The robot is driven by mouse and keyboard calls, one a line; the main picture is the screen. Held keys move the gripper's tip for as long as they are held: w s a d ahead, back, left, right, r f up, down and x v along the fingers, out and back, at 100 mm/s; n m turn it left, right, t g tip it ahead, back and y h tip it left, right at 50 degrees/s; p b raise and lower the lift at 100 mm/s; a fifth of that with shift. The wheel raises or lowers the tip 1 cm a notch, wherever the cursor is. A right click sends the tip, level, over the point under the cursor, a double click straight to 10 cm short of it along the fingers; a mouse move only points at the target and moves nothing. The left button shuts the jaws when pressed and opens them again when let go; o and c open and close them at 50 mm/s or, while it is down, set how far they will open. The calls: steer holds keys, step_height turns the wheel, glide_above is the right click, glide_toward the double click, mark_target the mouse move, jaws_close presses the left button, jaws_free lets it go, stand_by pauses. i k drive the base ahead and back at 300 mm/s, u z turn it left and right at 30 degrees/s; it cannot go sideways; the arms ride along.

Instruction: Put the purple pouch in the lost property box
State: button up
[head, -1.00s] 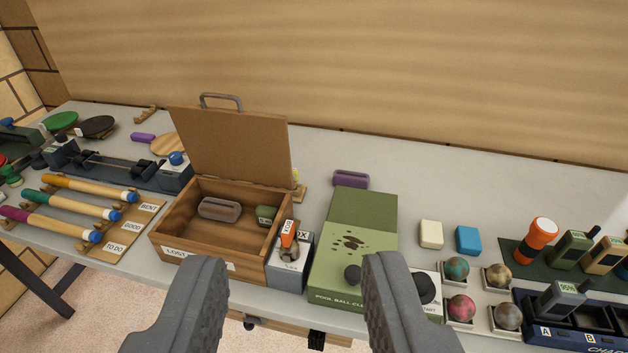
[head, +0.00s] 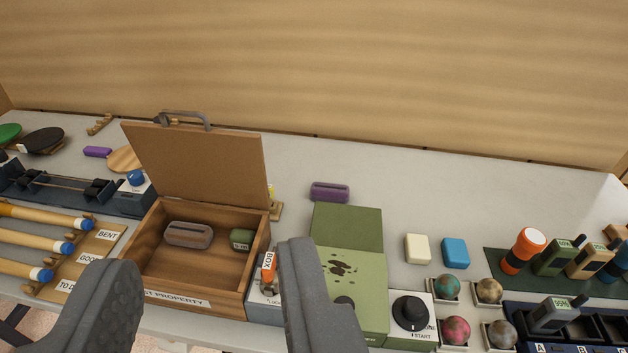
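The purple pouch (head: 330,192) lies on the grey table behind the green pool ball cleaner. The lost property box (head: 179,299) is wooden, with its lid (head: 199,165) raised at the back. Inside it lie a grey-brown pouch-like case (head: 188,235) and a small green labelled item (head: 242,238). My gripper (head: 205,305) is open and empty, its two fingers wide apart in front of the box. The right finger hides part of the grey unit beside the box.
The green pool ball cleaner (head: 347,225) stands right of the box, with a dial unit (head: 409,315) beside it. Cream (head: 417,249) and blue (head: 455,253) blocks, balls, a torch and radios are further right. Cue racks are left. The table's back right is clear.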

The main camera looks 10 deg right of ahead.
mark_target(186, 279)
steer(key=i, duration=1.4)
steer(key=z, duration=0.05)
